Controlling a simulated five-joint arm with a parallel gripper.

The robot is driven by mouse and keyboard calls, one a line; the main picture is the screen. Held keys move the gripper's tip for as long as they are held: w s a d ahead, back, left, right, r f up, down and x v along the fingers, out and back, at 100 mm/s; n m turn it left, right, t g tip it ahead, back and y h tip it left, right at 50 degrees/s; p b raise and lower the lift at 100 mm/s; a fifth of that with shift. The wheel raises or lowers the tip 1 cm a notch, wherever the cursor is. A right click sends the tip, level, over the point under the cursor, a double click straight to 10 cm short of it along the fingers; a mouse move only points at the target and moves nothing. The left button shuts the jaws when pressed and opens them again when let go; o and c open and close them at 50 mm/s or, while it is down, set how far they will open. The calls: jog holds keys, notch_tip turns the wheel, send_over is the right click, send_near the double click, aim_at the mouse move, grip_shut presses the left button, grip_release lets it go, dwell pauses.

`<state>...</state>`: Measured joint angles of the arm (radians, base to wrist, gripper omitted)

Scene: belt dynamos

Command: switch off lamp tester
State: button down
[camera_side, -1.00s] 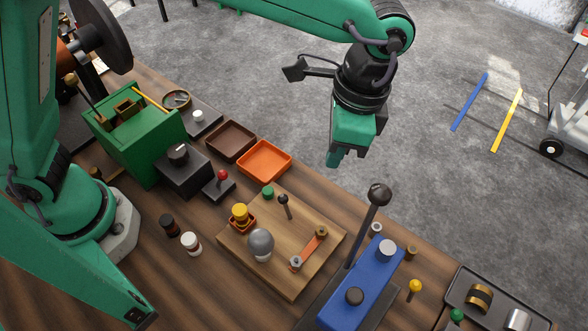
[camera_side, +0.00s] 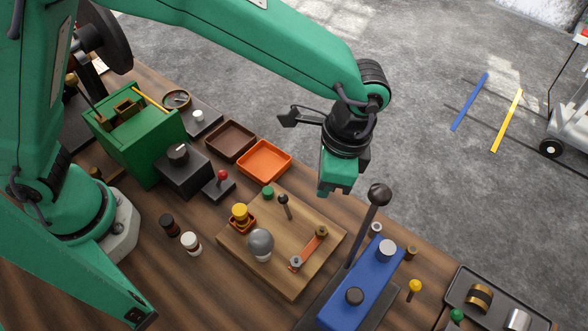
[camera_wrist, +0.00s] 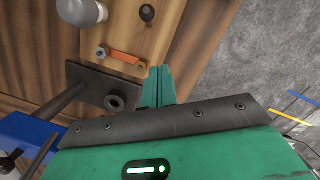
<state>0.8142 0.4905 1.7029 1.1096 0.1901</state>
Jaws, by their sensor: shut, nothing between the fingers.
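The lamp tester is a wooden board (camera_side: 290,278) with a grey, unlit-looking bulb (camera_side: 261,242) on it. A copper-coloured strip (camera_side: 309,247) spans two metal posts near the board's right side. A small black-knobbed lever (camera_side: 284,201) stands near the back, beside a green button (camera_side: 268,192). My gripper (camera_side: 325,190) is shut and empty, in the air above the far right of the board. In the wrist view the shut fingers (camera_wrist: 159,86) appear just below the strip (camera_wrist: 122,57). The bulb (camera_wrist: 80,12) and black knob (camera_wrist: 147,13) are at the top.
A blue device (camera_side: 360,282) with a tall black-knobbed lever (camera_side: 377,196) stands close to the right of the board. Behind the board are an orange tray (camera_side: 264,161) and a brown tray (camera_side: 230,141). A yellow-topped piece (camera_side: 239,213) sits at the board's left corner.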

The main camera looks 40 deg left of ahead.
aim_at(286, 207)
jog(key=f, duration=0.2)
jog(key=shift+s+a+f, duration=0.2)
jog(key=shift+s+f, duration=0.05)
jog(key=shift+f, duration=0.15)
jog(key=shift+s+a+r, duration=0.1)
jog(key=shift+s+a, duration=0.15)
jog(key=shift+a, duration=0.2)
jog(key=shift+s+a, duration=0.4)
jog(key=shift+a, duration=0.2)
jog(key=shift+s+a, duration=0.35)
jog(key=shift+a, duration=0.2)
